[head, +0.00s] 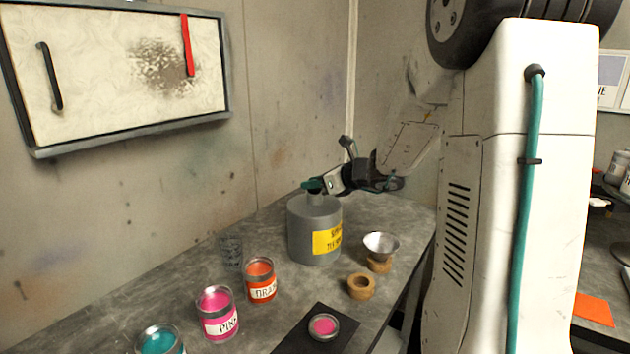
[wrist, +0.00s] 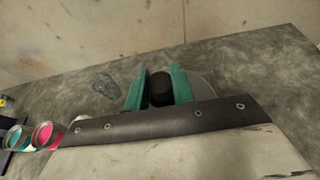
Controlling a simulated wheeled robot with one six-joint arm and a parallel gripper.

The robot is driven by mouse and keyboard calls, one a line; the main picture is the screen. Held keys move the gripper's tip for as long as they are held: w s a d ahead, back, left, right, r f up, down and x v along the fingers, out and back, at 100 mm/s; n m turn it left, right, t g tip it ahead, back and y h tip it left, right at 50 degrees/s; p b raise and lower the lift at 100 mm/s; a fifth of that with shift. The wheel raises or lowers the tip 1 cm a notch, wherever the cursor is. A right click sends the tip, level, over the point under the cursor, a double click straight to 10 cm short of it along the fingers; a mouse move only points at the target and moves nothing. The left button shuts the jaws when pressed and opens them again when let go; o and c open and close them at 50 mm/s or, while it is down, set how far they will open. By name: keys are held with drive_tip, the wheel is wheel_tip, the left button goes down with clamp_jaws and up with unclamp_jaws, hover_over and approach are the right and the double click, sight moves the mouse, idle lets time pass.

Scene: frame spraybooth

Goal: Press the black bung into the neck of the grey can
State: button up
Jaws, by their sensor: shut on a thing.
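The grey can (head: 315,245) stands upright on the bench, with a yellow label on its front. In the wrist view a sliver of its grey top (wrist: 203,88) shows behind the right finger. The black bung (wrist: 161,88) is between the green fingers of my gripper (wrist: 160,92), which is shut on it. In the head view my gripper (head: 313,186) is right at the top of the can's neck (head: 315,198). The bung is hidden by the fingers there. I cannot tell how far it sits in the neck.
Open tins of orange (head: 261,281), pink (head: 218,314) and teal (head: 160,340) paint stand left and in front of the can. A clear cup (head: 231,250) is behind them. A wall cabinet (head: 120,75) hangs upper left.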

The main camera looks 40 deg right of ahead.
drive_tip(key=shift+f, duration=0.2)
drive_tip(key=o, duration=1.1)
drive_tip(key=shift+f, duration=0.1)
drive_tip(key=shift+c, duration=0.2)
drive_tip(key=v, duration=0.7)
drive_tip(key=shift+s+d, duration=0.15)
drive_tip(key=shift+s, duration=0.15)
